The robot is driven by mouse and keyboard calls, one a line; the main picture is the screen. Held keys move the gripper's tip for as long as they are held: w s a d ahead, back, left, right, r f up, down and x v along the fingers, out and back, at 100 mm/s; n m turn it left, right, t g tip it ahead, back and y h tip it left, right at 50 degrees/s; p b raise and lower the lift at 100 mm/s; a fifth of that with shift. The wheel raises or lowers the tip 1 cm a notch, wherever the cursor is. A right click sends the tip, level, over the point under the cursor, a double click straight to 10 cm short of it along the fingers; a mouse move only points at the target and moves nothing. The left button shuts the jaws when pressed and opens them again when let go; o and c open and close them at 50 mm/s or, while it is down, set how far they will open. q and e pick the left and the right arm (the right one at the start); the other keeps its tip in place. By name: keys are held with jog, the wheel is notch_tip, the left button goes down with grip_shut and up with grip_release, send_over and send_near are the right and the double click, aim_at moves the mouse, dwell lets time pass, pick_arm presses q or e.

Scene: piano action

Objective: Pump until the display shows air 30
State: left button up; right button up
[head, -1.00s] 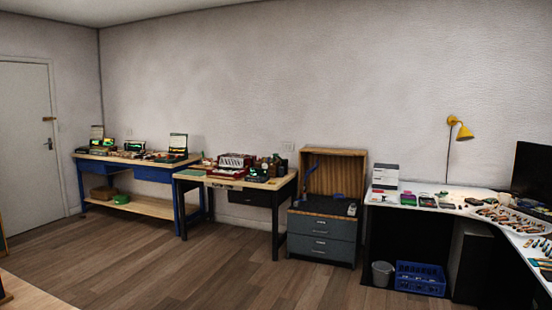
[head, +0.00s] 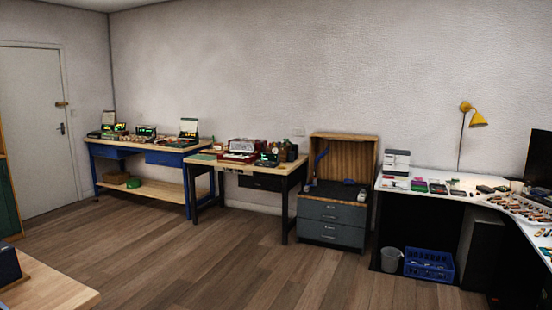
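No gripper of mine shows in the head view. Across the room, a wood-topped bench (head: 200,164) carries a red and white keyed instrument (head: 243,150) and a small dark device with a lit green display (head: 270,156). The blue-framed bench (head: 120,143) to its left carries more devices with lit displays (head: 146,132). The displays are too small to read. I cannot make out which thing is the pump from here.
A grey drawer cabinet (head: 331,222) with a wooden back panel stands right of the benches. A white desk (head: 440,192), a bucket (head: 391,259) and a blue crate (head: 429,265) are at right. A wooden tabletop (head: 50,288) is near at lower left. Open floor lies between.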

pick_arm(q)
jog(key=shift+c, duration=0.4)
grip_shut()
dwell(1.4)
